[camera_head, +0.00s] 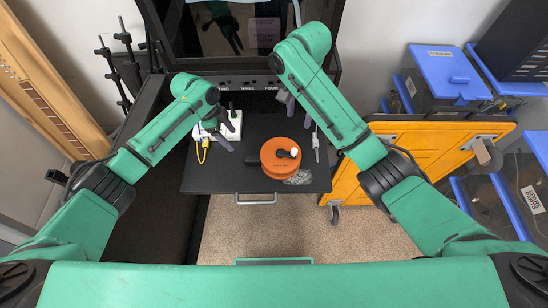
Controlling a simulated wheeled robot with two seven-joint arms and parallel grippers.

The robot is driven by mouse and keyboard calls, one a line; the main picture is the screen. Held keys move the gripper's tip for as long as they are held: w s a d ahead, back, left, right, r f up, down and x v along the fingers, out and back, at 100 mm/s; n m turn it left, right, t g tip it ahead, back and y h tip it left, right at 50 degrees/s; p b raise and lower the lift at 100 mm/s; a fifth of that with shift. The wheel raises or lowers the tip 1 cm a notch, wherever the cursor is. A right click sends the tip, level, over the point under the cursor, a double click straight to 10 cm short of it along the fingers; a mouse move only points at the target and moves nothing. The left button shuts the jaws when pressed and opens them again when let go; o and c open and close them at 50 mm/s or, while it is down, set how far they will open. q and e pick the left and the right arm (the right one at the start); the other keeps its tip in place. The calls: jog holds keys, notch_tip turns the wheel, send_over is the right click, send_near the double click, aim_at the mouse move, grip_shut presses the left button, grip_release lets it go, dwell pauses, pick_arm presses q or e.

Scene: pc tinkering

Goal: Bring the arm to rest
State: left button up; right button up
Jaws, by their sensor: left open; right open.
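My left arm comes in from the left, and its gripper (226,133) is over the left part of the black pull-out shelf (230,178), beside a white power strip. My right arm reaches up from the right and bends down at its elbow. Its gripper (298,112) is near the back right of the shelf, partly hidden by my own arm. Both grippers are open, and I see nothing held in either. An orange round spool (271,168) lies on the shelf between and in front of them.
A white power strip (235,118) with a yellow plug (203,142) is at the shelf's left. A dark screen (240,35) stands behind. An orange cart (400,150) and blue-lidded boxes (443,72) are at the right. Black stands (115,75) are at the left. The floor in front is clear.

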pick_arm(q)
jog(key=shift+f, duration=0.1)
dwell(0.3)
